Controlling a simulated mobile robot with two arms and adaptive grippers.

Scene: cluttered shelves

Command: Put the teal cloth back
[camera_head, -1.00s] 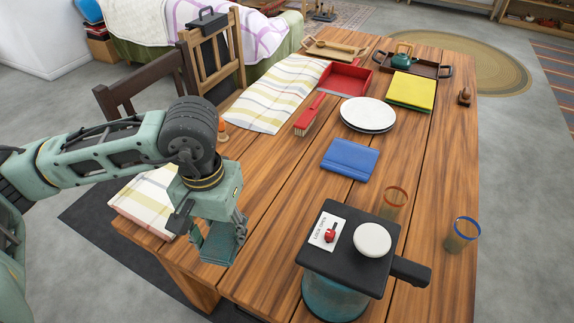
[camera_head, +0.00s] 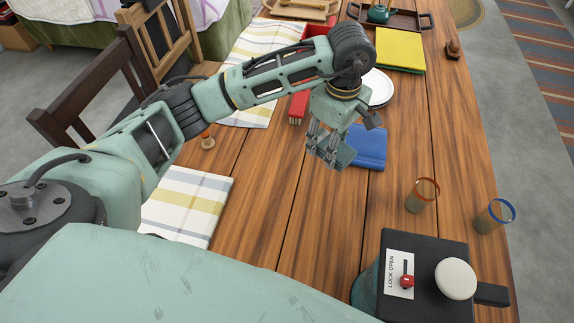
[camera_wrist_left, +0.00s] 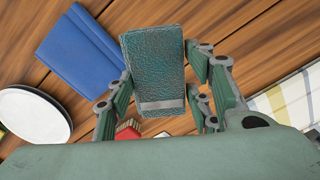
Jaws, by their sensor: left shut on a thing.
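The teal cloth (camera_wrist_left: 155,70) is a folded, dark teal, textured block with a pale band across it in the left wrist view. It is between the fingers of my left gripper (camera_head: 326,146), which is shut on it. In the head view the cloth (camera_head: 346,156) shows at the fingertips, just left of the blue folded item (camera_head: 369,146), above the table. The gripper itself hides part of it. I cannot tell how far above the table it is. My right gripper is not in view.
On the wooden table (camera_head: 290,215) stand a white plate (camera_head: 379,88), a red brush (camera_head: 298,106), a yellow cloth (camera_head: 400,50), two glasses (camera_head: 422,196) and a black-lidded machine (camera_head: 425,260). A checked cloth (camera_head: 190,203) lies at the left edge. The table's middle is mostly clear.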

